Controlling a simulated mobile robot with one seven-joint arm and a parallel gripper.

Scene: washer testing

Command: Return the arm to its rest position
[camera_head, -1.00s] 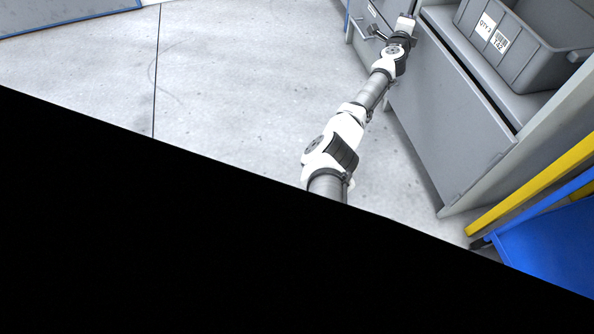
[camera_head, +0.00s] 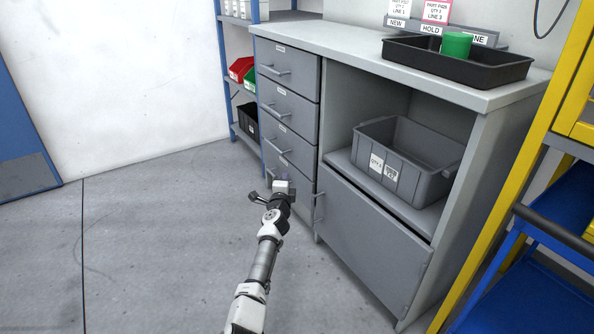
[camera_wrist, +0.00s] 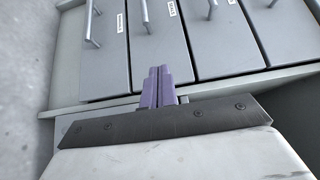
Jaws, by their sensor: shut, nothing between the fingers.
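My arm (camera_head: 262,262) reaches up from the bottom of the head view toward the grey drawer cabinet. My gripper (camera_wrist: 160,72) shows in the wrist view as two purple fingers side by side, shut with nothing between them. It points at the cabinet's drawer fronts (camera_wrist: 155,45). In the head view the wrist end is in front of the lowest drawer (camera_head: 289,172), and the fingertips are too small to make out. Whether the gripper touches the cabinet cannot be told.
A grey bin (camera_head: 415,185) sits on the cabinet's open shelf above a closed door (camera_head: 370,240). On the worktop, a black tray (camera_head: 490,70) holds a green cup (camera_head: 456,45). A yellow frame (camera_head: 545,120) and blue cart (camera_head: 530,290) stand right. Floor (camera_head: 150,230) at left is clear.

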